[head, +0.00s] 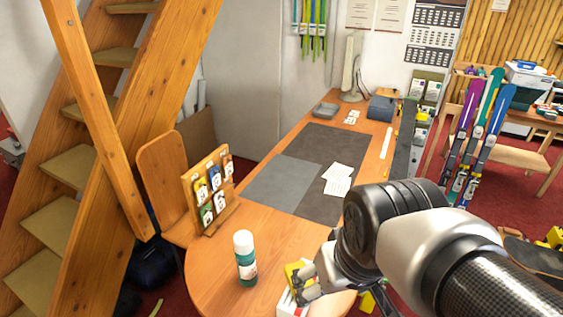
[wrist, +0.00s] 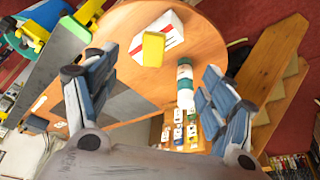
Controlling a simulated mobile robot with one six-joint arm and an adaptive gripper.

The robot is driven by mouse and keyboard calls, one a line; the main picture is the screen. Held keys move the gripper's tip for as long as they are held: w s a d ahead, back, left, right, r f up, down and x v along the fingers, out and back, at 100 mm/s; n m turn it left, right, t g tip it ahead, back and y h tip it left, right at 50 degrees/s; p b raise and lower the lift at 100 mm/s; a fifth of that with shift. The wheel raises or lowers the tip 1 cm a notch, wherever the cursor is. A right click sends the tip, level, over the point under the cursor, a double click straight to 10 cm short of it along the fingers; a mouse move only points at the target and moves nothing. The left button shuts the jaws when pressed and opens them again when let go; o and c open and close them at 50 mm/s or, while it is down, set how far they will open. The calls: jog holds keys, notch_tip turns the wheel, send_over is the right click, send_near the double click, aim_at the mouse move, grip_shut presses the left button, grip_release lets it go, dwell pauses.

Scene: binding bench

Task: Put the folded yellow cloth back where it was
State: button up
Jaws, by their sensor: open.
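The folded yellow cloth (wrist: 153,48) shows as a small yellow block at the white box with red markings (wrist: 172,26), near the table's rounded end. It overlaps the box in the wrist view; whether it lies on the box or against it I cannot tell. In the head view the cloth (head: 292,273) is partly hidden by my gripper (head: 308,284), and the box (head: 290,307) is cut by the bottom edge. In the wrist view my gripper (wrist: 152,70) is open, its fingers apart, with the cloth ahead between them and not visibly touched.
A green bottle with a white cap (head: 246,260) stands left of the cloth. A wooden card rack (head: 209,192) is at the table's left edge. Grey mats (head: 283,184) and white papers (head: 338,178) lie farther back. Wooden stairs (head: 100,150) rise at left.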

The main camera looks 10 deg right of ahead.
jog(key=shift+t, duration=0.4)
jog(key=s, duration=0.5)
jog(key=shift+r, duration=0.25)
